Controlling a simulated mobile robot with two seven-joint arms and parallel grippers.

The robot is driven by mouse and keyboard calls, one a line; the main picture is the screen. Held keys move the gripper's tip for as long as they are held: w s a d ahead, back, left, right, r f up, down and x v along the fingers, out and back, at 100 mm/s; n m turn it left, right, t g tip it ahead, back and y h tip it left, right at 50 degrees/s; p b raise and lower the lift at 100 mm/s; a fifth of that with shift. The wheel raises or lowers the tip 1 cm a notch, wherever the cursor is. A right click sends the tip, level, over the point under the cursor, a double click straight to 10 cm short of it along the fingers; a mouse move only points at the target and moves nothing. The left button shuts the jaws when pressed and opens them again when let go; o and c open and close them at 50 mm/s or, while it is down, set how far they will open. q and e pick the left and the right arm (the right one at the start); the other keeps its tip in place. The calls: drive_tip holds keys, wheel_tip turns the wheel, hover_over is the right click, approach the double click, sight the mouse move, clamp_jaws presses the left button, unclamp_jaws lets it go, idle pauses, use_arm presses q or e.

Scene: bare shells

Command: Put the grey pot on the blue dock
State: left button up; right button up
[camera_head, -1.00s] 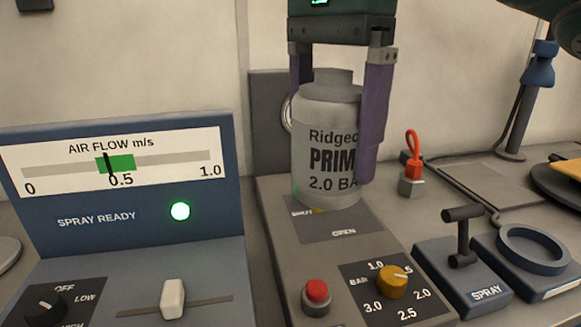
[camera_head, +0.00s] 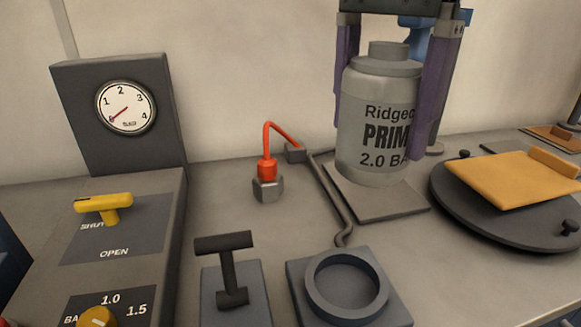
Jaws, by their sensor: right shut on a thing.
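The grey pot (camera_head: 378,138), labelled "PRIM… 2.0 BA…", is upright between the purple fingers of my right gripper (camera_head: 384,145), which is shut on it. The pot shows in front of a flat grey plate (camera_head: 392,207); I cannot tell whether its base touches the plate. The blue dock (camera_head: 298,275) is a dark blue-grey block with a raised round ring, empty inside, at the bottom centre. The pot is behind the dock and slightly to its right, clear of it. My left gripper is not in view.
A T-handled lever (camera_head: 228,265) stands left of the dock. A round turntable with an orange panel (camera_head: 510,180) is at right. A gauge panel (camera_head: 125,110) and yellow valve (camera_head: 105,205) are at left.

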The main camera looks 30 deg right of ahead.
drive_tip(key=f+b, duration=0.1)
drive_tip(key=f, duration=0.8)
drive_tip(key=f+b, duration=0.2)
drive_tip(key=f, duration=0.7)
drive_tip(key=shift+a+f, duration=0.2)
drive_tip(key=shift+f, duration=0.35)
drive_tip(key=shift+f, duration=0.1)
drive_tip(key=o, duration=1.5)
